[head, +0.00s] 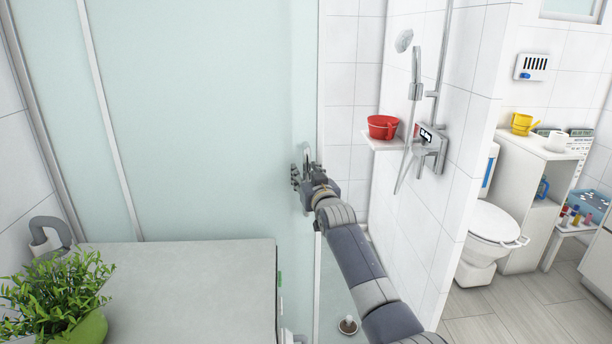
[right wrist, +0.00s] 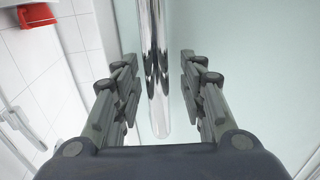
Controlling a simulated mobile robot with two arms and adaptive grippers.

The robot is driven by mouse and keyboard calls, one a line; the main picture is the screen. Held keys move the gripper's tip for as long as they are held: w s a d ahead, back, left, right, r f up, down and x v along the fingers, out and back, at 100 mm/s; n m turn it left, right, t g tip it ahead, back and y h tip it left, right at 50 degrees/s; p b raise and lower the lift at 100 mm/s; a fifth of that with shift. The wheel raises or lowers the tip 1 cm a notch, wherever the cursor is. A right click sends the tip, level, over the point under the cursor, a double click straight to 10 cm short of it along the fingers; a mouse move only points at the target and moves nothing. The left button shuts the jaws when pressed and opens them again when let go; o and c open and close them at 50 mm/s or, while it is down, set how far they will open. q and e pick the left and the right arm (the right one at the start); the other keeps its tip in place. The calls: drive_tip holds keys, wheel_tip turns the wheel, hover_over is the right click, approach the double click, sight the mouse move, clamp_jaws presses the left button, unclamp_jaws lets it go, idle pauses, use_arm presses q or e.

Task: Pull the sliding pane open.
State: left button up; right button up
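The sliding pane (head: 220,120) is a large frosted pale-green glass panel in the head view; it also fills the right part of the right wrist view (right wrist: 260,60). A shiny chrome bar handle (right wrist: 154,70) stands upright on it. My right gripper (right wrist: 158,85) is at the pane's right edge, with its two fingers on either side of the handle and a gap visible to each side. It is open. In the head view the gripper (head: 303,178) covers most of the handle. My left gripper is not in view.
A grey-topped cabinet (head: 190,290) with a green potted plant (head: 60,295) stands in front of the pane at left. Right of the pane are a shower opening, a shelf with a red bucket (head: 382,127), a shower mixer (head: 430,142) and a tiled partition wall (head: 430,235).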

drive_tip(key=shift+v, duration=1.25)
drive_tip(key=v, duration=0.9)
drive_tip(key=shift+s, duration=0.25)
drive_tip(key=shift+d+f, duration=0.15)
